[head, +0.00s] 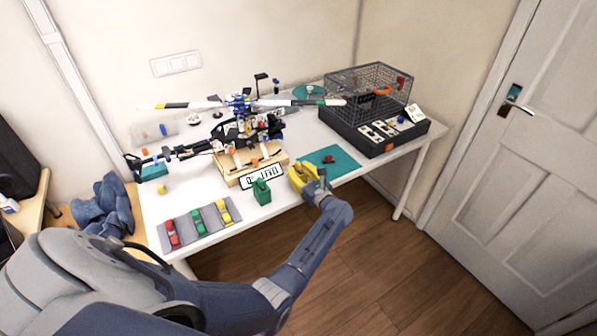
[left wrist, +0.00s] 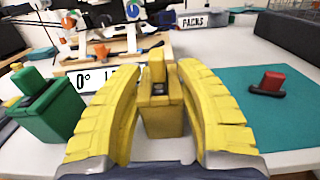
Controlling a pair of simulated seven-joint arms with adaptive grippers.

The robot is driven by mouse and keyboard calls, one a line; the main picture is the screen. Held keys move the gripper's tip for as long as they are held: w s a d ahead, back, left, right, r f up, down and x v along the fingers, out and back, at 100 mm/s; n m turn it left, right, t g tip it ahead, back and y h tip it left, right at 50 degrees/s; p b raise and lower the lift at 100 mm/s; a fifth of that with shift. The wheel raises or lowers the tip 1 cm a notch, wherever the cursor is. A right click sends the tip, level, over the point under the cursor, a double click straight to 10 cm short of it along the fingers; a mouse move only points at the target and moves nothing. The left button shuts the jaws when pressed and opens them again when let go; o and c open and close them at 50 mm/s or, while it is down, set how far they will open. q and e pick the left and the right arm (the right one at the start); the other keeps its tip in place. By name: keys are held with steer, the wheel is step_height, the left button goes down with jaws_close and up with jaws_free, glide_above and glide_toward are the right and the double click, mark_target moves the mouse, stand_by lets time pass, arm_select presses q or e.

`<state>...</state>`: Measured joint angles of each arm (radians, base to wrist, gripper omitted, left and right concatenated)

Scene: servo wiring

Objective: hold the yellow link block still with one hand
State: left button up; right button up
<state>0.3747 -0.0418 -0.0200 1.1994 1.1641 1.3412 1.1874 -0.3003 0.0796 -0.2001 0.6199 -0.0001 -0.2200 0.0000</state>
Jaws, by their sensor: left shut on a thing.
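The yellow link block (left wrist: 163,118) stands upright on the white table near its front edge, with a narrower yellow upper part on top. My left gripper (head: 303,177) has curved yellow fingers. In the left wrist view its two fingers (left wrist: 160,100) stand on either side of the block, shut on it. In the head view the block is hard to tell apart from the yellow fingers. My right gripper is not in view.
A green block (head: 262,191) stands just left of the gripper. A teal mat (head: 343,159) with a small red part (left wrist: 270,82) lies right. A model helicopter (head: 240,125) on a wooden stand (head: 236,170) is behind. A grey tray (head: 184,230) holds red, green and yellow pieces.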

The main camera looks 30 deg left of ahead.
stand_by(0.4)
arm_select(q)
steer(key=o, duration=1.2)
steer(key=shift+d, duration=0.1)
